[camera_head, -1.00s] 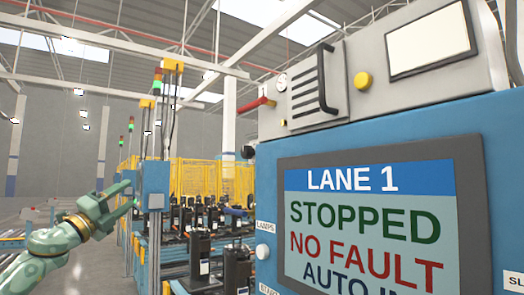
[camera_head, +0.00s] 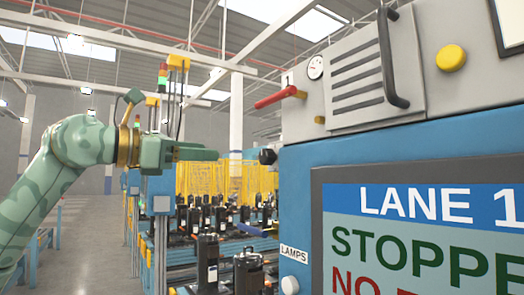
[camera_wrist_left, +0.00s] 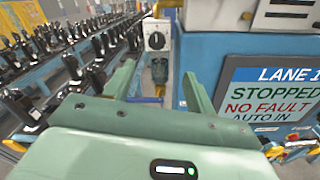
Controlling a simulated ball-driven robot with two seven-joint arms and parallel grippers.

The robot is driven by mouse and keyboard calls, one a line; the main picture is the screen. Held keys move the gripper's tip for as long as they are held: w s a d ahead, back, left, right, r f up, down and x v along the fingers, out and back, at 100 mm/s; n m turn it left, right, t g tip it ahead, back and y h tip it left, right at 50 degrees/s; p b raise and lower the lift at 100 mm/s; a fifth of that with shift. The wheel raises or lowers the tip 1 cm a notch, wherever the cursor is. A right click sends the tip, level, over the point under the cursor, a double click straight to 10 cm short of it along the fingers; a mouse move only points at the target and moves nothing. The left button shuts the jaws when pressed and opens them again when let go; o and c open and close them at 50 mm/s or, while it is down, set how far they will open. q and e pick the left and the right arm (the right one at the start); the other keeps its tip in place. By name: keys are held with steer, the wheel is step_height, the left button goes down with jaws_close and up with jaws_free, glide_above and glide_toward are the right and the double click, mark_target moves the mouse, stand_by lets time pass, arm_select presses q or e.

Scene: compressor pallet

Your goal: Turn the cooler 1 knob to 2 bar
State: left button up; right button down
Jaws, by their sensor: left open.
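A black knob (camera_head: 267,156) sticks out from the left side of the blue cabinet in the head view. In the left wrist view a black round knob (camera_wrist_left: 156,41) with a light pointer mark sits on a pale plate with a dial; its scale is too small to read. I take both to be the cooler 1 knob. My left gripper (camera_head: 212,155) points right toward the knob, at about its height, with a gap between in the head view. In the left wrist view the gripper (camera_wrist_left: 157,72) has its fingers apart and empty, with the knob beyond them. My right gripper is out of view.
The blue cabinet carries a screen (camera_head: 425,240) reading LANE 1, STOPPED. Above are a red lever (camera_head: 280,97), a gauge (camera_head: 315,67), a dark handle (camera_head: 390,60) and a yellow button (camera_head: 451,58). Rows of black units (camera_wrist_left: 60,55) stand left of the knob in the left wrist view.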

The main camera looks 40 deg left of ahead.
arm_select(q)
steer(key=p, duration=0.5)
glide_toward(262, 157)
steer(key=w, duration=0.1)
steer(key=w+p, duration=0.1)
steer(key=w+d+p, duration=0.1)
steer(key=p, duration=0.1)
steer(key=w+r+p, duration=0.1)
steer(key=w, duration=0.1)
steer(key=shift+d+p, duration=0.35)
steer(key=shift+p, duration=0.05)
steer(key=w+p, duration=0.2)
steer(key=w, duration=0.1)
steer(key=shift+w+d+f, duration=0.2)
steer(key=shift+f, duration=0.15)
steer(key=shift+w+d+f+p, duration=0.1)
steer(key=shift+w+d+p, duration=0.05)
steer(key=shift+w+p, duration=0.2)
steer(key=shift+s, duration=0.1)
steer(key=c, duration=1)
